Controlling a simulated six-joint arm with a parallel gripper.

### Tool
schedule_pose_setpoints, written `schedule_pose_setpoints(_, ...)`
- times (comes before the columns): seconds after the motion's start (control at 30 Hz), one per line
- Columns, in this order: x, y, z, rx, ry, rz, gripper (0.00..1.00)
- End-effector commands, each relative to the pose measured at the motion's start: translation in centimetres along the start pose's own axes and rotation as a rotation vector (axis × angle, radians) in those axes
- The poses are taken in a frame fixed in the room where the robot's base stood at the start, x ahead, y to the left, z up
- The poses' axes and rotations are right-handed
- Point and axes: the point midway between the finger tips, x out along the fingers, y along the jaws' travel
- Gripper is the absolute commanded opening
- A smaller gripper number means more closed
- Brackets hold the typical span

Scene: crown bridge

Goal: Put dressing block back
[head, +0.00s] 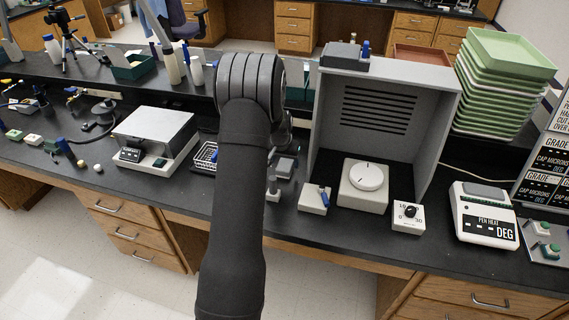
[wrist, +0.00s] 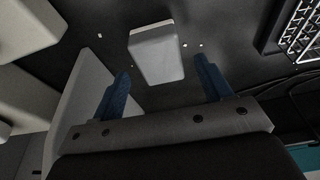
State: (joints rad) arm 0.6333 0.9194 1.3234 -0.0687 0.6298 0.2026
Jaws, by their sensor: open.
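A pale grey rectangular block (wrist: 156,55), which may be the dressing block, lies on the black bench in the wrist view. In the head view a grey block (head: 285,167), likely the same one, sits just right of my arm. My gripper (wrist: 162,67) has two blue fingers spread wide apart. The block shows beyond and between the fingertips, and nothing is held. I cannot tell the exact gap to it.
A wire basket (head: 205,156) stands left of my arm; it also shows in the wrist view (wrist: 303,30). A grey hood (head: 440,125) stands to the right, around a white device with a dial (head: 364,187). A small stand (head: 273,190) is close to the block. Small white specks lie nearby.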

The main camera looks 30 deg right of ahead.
Motion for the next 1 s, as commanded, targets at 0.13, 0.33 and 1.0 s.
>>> schedule_pose_setpoints(0.13,-3.1,0.0,-0.1,0.000,0.004,-0.001,0.71)
schedule_pose_setpoints(0.33,-7.0,0.0,0.0,0.000,0.002,0.000,0.71)
schedule_pose_setpoints(1.0,-10.2,0.0,0.0,0.000,-0.001,0.000,0.71)
